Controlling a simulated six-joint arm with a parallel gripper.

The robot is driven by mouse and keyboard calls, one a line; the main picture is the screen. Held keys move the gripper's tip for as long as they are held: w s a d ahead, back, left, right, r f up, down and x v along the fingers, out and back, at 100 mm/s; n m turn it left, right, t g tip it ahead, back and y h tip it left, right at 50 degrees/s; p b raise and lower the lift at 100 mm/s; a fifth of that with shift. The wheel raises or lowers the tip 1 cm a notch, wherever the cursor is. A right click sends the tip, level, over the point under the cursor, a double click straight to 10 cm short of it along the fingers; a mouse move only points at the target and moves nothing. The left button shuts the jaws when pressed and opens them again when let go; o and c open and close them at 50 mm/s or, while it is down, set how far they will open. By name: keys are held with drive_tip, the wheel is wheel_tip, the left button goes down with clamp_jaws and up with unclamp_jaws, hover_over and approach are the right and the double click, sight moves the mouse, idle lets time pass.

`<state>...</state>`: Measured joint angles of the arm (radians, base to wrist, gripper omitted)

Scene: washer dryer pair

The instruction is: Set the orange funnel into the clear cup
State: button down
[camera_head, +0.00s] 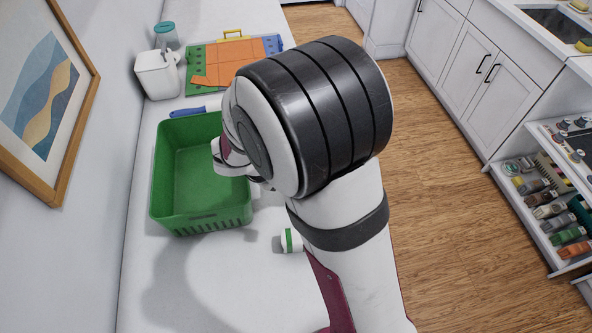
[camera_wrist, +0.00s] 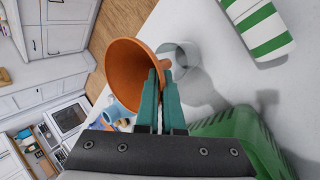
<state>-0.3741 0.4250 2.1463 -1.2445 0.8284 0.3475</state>
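The orange funnel (camera_wrist: 128,72) is in the wrist view, its wide mouth tilted toward the camera. My gripper (camera_wrist: 161,82) has teal fingers close together, shut on the funnel at its right rim. The clear cup (camera_wrist: 182,56) stands on the white counter just right of and behind the funnel in the wrist view. The funnel appears apart from the cup, but the exact gap is hard to tell. In the head view my arm hides the funnel, the cup and the fingertips.
A green basket (camera_head: 200,215) stands on the counter (camera_head: 215,290) left of my arm; it also edges into the wrist view (camera_wrist: 238,125). A green-and-white striped item (camera_wrist: 264,26) is near the cup. A colourful board (camera_head: 203,57), white canister (camera_head: 157,75) and blue-handled tool (camera_head: 187,112) lie farther back.

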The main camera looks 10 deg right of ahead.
drive_tip(key=shift+f, duration=2.7)
drive_tip(key=c, duration=1)
unclamp_jaws()
drive_tip(key=v, duration=1.5)
drive_tip(key=s+d+r+m+g+y, duration=0.1)
drive_tip(key=s+d+r+m+g, duration=0.2)
drive_tip(key=s+d+m, duration=0.35)
drive_tip(key=s+m+y, duration=0.2)
drive_tip(key=s, duration=0.2)
drive_tip(key=s+a+m+y, duration=0.1)
drive_tip(key=s+m+y, duration=0.1)
drive_tip(key=s, duration=0.3)
drive_tip(key=s+m+g+y, duration=0.1)
drive_tip(key=s+m+y, duration=0.1)
drive_tip(key=s, duration=0.2)
drive_tip(key=shift+s+a+r+m+y, duration=0.1)
drive_tip(key=shift+s+a+m+y, duration=0.15)
drive_tip(key=shift+a+m+y, duration=0.1)
